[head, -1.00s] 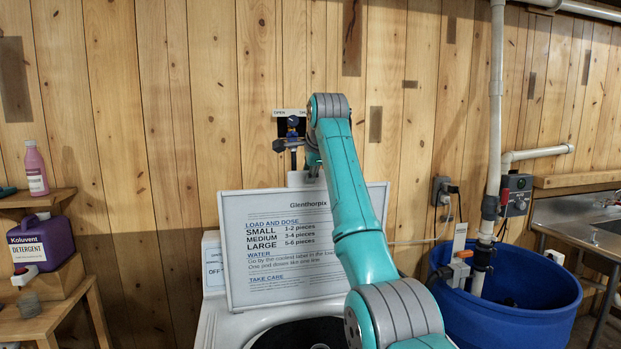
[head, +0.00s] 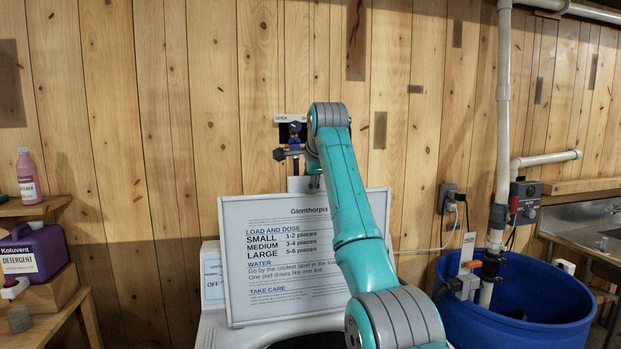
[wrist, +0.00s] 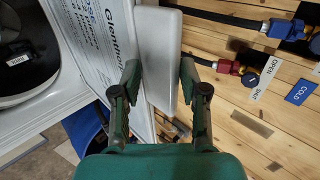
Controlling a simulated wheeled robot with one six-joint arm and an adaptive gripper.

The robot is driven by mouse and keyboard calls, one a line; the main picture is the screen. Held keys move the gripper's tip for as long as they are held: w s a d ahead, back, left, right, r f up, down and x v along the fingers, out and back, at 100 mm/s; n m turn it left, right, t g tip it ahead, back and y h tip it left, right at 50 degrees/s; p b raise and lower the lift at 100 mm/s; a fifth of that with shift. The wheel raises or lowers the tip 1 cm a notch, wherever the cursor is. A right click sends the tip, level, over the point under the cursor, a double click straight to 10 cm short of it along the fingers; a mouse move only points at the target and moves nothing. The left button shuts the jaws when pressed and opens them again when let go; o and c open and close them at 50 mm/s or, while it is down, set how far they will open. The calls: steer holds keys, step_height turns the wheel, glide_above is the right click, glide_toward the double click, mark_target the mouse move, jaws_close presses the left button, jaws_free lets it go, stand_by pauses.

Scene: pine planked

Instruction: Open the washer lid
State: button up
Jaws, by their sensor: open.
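The washer lid (head: 265,290) stands upright, its printed inner face toward me in the head view. The washer body (head: 212,335) shows below it, and a dark part of the opening is at the bottom edge. In the wrist view the lid's printed face (wrist: 105,32) is left of my gripper, with the open drum (wrist: 22,60) at upper left. My gripper (wrist: 160,75) is open. Its fingers straddle a plain white piece (wrist: 160,45) beside the lid's edge. I cannot tell whether they touch it. In the head view my arm hides the lid's right side and my fingers.
Hose valves (wrist: 245,72) are on the plank wall close to the right of my gripper. A blue tub (head: 520,325) with pipes is at the right. A detergent jug (head: 35,252) and pink bottle (head: 28,178) stand on wooden stands at left.

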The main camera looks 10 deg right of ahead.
steer(key=shift+s+r, duration=0.1)
steer(key=shift+r, duration=0.2)
steer(key=v, duration=1.1)
steer(key=shift+s+r, duration=0.25)
steer(key=shift+s, duration=0.05)
